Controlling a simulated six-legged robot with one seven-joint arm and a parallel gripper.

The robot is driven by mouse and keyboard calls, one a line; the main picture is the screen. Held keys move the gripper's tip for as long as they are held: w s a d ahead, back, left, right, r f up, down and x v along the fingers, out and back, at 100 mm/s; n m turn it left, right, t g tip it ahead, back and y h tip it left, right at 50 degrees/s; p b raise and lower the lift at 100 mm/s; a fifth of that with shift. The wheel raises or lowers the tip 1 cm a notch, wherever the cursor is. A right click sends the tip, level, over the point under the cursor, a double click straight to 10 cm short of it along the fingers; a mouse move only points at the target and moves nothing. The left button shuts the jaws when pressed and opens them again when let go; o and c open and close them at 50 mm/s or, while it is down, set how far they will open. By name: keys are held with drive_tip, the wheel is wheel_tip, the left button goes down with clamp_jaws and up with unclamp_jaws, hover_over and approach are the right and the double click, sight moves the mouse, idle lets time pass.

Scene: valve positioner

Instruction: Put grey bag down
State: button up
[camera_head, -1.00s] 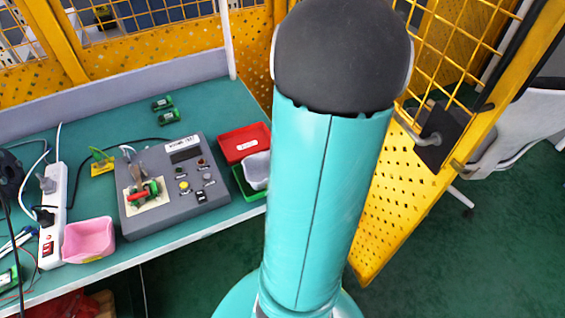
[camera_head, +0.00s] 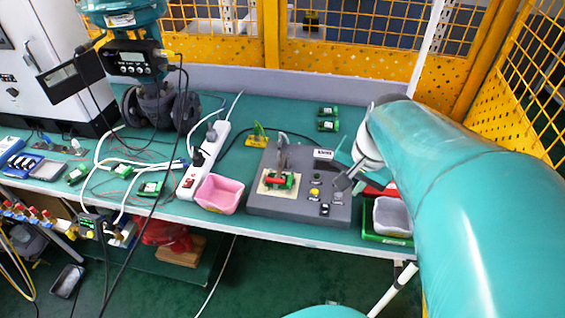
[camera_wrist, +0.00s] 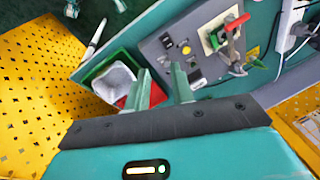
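A grey open-topped container (camera_head: 392,215), the only grey bag-like thing I see, sits in the green tray (camera_head: 385,239) at the bench's front right. In the wrist view the grey container (camera_wrist: 115,77) lies just left of my fingers, with the green tray (camera_wrist: 92,68) around it. My gripper (camera_wrist: 160,78) has its two fingers apart, with nothing visible between them. In the head view my gripper (camera_head: 347,180) is over the right edge of the grey control box (camera_head: 262,203). The red tray (camera_head: 376,191) is partly hidden by my arm.
A pink bin (camera_head: 219,194) and a white power strip (camera_head: 203,160) stand left of the control box. Cables and small green parts lie further left. Yellow mesh fencing (camera_head: 350,62) closes off the back and right.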

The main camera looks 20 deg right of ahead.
drive_tip(key=s+a+r+n+t, duration=0.1)
drive_tip(key=a+r+n, duration=0.1)
drive_tip(key=a+n, duration=0.3)
drive_tip(key=s+a+r+n+t, duration=0.1)
drive_tip(key=s+a+r+n, duration=0.1)
drive_tip(key=a+n, duration=0.3)
drive_tip(key=a+r, duration=0.1)
drive_tip(key=a, duration=0.2)
drive_tip(key=shift+t, duration=0.4)
